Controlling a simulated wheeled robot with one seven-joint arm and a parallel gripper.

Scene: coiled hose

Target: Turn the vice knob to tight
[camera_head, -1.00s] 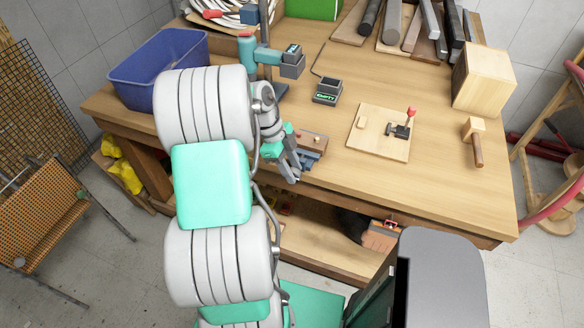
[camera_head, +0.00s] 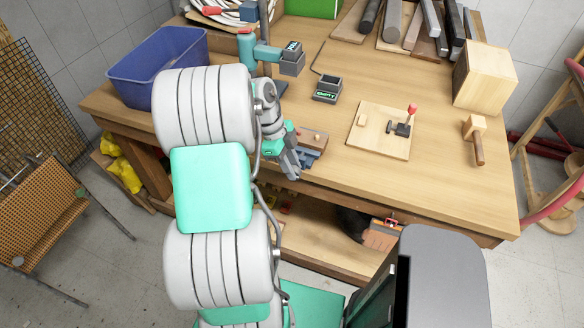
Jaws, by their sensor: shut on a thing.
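The vice (camera_head: 309,157) is a small blue-grey clamp at the front edge of the workbench, left of the middle, with a brown wooden piece (camera_head: 311,137) at it. My gripper (camera_head: 293,172) points down at the vice's left front side, in front of the bench edge. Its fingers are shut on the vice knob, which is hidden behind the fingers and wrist. I cannot read the knob's angle or how tight the jaws are.
The workbench (camera_head: 440,195) carries a blue bin (camera_head: 160,70), a small display box (camera_head: 327,90), a board with a red-tipped toggle clamp (camera_head: 385,130), a mallet (camera_head: 476,140) and a wooden block (camera_head: 486,77). A drill press (camera_head: 262,50) stands behind my wrist.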

